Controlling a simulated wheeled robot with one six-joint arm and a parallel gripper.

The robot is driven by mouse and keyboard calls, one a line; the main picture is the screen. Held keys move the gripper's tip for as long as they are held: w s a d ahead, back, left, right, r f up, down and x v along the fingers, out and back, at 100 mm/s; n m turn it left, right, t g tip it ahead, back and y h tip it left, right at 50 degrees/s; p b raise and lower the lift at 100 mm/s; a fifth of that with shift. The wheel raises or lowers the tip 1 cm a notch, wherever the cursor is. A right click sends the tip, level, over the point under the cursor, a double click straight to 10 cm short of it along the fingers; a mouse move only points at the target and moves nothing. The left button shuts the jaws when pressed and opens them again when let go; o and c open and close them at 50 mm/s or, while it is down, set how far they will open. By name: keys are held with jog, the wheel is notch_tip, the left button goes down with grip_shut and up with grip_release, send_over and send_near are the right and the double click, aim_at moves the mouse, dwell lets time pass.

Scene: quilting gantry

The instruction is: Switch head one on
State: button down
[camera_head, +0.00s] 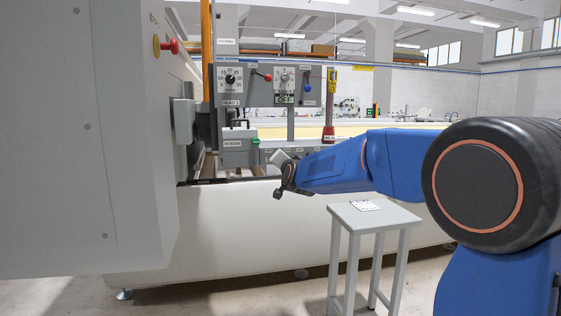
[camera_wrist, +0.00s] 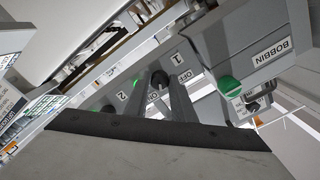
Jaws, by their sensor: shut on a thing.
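In the wrist view, the head one switch is a dark round knob (camera_wrist: 159,79) on a grey panel, between a "1" label, an "OFF" label (camera_wrist: 183,75) and an "ON" label (camera_wrist: 153,96). My gripper (camera_wrist: 163,88) has its two grey fingers at this knob and is shut on it. The fingers partly cover the knob, so its exact turn is hard to read. A "2" label (camera_wrist: 122,96) is beside it, with a small green glow nearby. In the camera_head view, my gripper (camera_head: 283,162) is at the low labelled panel (camera_head: 286,151); its fingertips cannot be made out.
A grey box labelled "BOBBIN" (camera_wrist: 272,52) with a green knob (camera_wrist: 231,86) is close by the gripper. Upper control boxes (camera_head: 231,86) with levers stand above. A tall grey cabinet (camera_head: 90,140) blocks the left. A small stool (camera_head: 372,212) stands below my arm.

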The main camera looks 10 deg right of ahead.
jog(key=shift+m, duration=0.3)
jog(key=c, duration=1.5)
grip_release()
jog(key=shift+s, duration=0.1)
jog(key=s, duration=1.7)
jog(key=shift+s, duration=0.1)
jog(key=s+d+f+n+g, duration=0.2)
jog(key=s+f+n+g, duration=0.1)
jog(key=s+f, duration=0.6)
jog(key=s+d+f+n+g, duration=0.2)
jog(key=s+f+g, duration=0.3)
jog(key=s, duration=1.2)
jog(key=s+d+f+n+g, duration=0.3)
jog(key=s+f+n+g, duration=0.1)
jog(key=s+f, duration=0.9)
jog(key=shift+s+f+g, duration=0.15)
jog(key=shift+f+g, duration=0.4)
jog(key=shift+g, duration=0.05)
